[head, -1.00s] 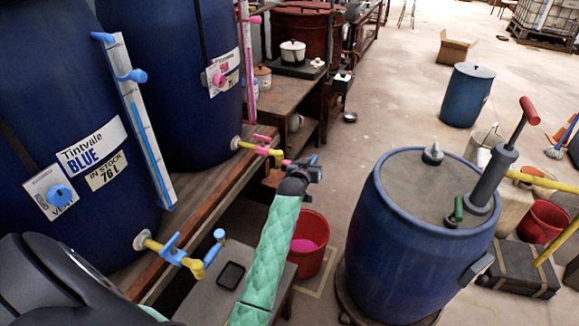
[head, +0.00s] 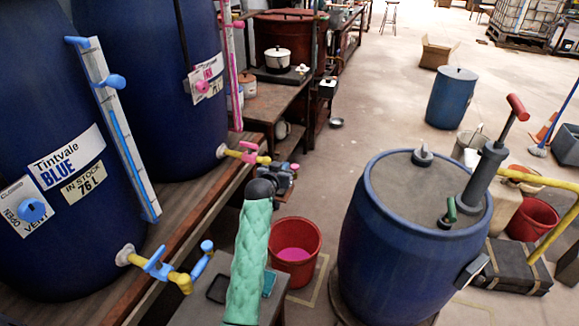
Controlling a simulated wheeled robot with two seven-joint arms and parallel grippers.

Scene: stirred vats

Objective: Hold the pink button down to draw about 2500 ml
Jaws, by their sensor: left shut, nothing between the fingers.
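The pink tap (head: 247,152), with a yellow pipe and pink handle, sticks out from the base of the rear blue vat (head: 150,110). My left gripper (head: 284,174), on the green-sleeved arm, is shut with nothing in it, at the spout end of this tap. It hides most of the spout end. A small bit of pink (head: 294,166) shows at the gripper's right edge; I cannot tell whether it is the button or whether the fingers touch it. A red bucket (head: 313,235) with pink liquid (head: 295,254) stands on the floor below. My right gripper is not in view.
The nearer vat (head: 60,140), labelled Tintvale Blue, has a blue tap (head: 158,266) at the bench edge. A blue drum (head: 385,240) with a hand pump (head: 485,170) stands to the right. A grey stand (head: 185,312) is below my arm. Open floor lies beyond.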

